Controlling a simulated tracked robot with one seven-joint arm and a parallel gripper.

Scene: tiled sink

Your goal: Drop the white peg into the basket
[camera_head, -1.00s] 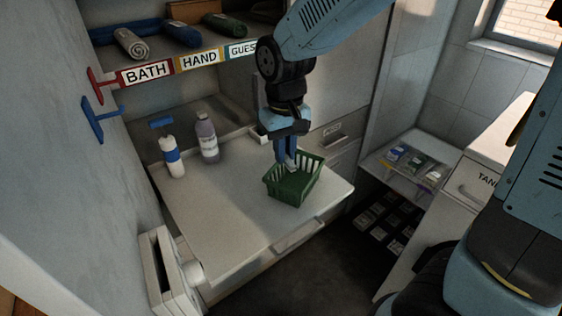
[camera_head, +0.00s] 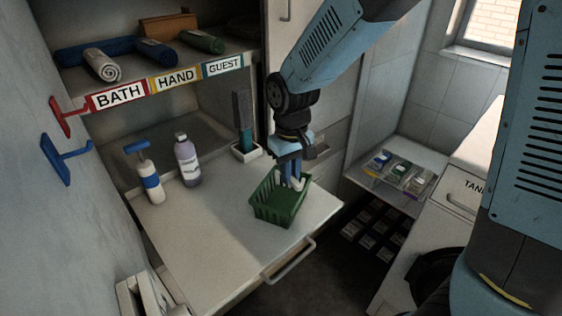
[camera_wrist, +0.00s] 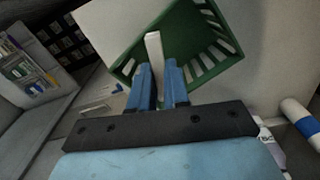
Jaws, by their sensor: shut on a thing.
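My gripper (camera_head: 291,170) points down over the green basket (camera_head: 277,218), near its back right side. It is shut on the white peg (camera_head: 296,184), whose lower end shows below the fingers, at about the level of the rim. In the wrist view the white peg (camera_wrist: 153,48) sticks out between the blue fingertips (camera_wrist: 159,72), in front of the inside of the green basket (camera_wrist: 184,35). The basket stands upright on the pale counter. I cannot tell whether the peg touches the basket.
A white and blue pump bottle (camera_head: 149,182) and a grey-purple bottle (camera_head: 187,160) stand on the counter (camera_head: 205,250) to the left. A white holder (camera_head: 246,152) with a dark upright item is just behind the basket. Red (camera_head: 66,115) and blue (camera_head: 62,160) hooks stick out from the left wall.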

